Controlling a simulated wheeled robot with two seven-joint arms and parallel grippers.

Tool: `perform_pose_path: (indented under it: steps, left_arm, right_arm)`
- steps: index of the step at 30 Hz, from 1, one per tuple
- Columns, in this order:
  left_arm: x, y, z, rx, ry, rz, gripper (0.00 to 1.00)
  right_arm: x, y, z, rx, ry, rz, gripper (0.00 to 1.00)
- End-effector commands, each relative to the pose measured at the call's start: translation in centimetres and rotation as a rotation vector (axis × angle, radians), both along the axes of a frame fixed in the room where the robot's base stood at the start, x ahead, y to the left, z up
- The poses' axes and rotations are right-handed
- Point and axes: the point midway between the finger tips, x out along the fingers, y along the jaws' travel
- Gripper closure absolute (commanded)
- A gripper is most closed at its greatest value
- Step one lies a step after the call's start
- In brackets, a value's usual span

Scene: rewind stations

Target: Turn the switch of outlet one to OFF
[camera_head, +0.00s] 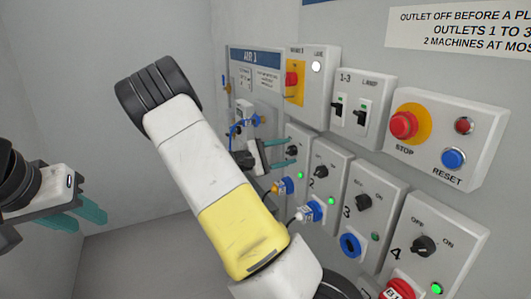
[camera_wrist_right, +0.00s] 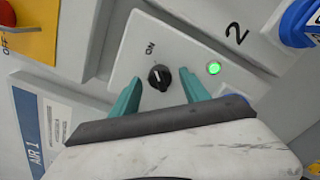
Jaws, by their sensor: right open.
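The outlet one switch is a small black knob (camera_wrist_right: 159,77) on a light grey panel (camera_wrist_right: 135,58). In the right wrist view its pale mark points roughly toward the printed ON, and a green lamp (camera_wrist_right: 214,68) beside it is lit. OFF is not visible there. My right gripper (camera_wrist_right: 162,92) is open, its teal fingers on either side of the knob; I cannot tell whether they touch it. In the head view the right gripper (camera_head: 283,153) is at the outlet one panel, partly covering it. My left gripper (camera_head: 82,214) is open and empty at the far left.
Above are a red STOP button (camera_head: 403,125), a blue RESET button (camera_head: 453,159) and a breaker box (camera_head: 358,90). The room at left is clear.

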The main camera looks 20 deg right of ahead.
Motion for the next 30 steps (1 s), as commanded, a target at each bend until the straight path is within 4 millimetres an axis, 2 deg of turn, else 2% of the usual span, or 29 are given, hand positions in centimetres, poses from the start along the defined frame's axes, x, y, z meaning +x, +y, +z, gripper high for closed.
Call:
perform_pose_path:
  steps: [7, 15, 23, 30]
  left_arm:
    - [0.0, 0.0, 0.0, 0.0, 0.0, 0.0, 0.64]
    - [0.0, 0.0, 0.0, 0.0, 0.0, 0.0, 0.64]
    - [0.0, 0.0, 0.0, 0.0, 0.0, 0.0, 0.64]
    - [0.0, 0.0, 0.0, 0.0, 0.0, 0.0, 0.64]
  right_arm:
    - [-0.01, -0.08, 0.0, 0.0, 0.0, 0.0, 0.48]
    - [-0.01, -0.05, 0.0, 0.001, 0.0, -0.001, 1.0]
    - [-0.02, -0.05, 0.0, 0.0, 0.016, -0.001, 1.0]
    - [-0.05, -0.06, -0.01, -0.008, 0.117, -0.001, 1.0]
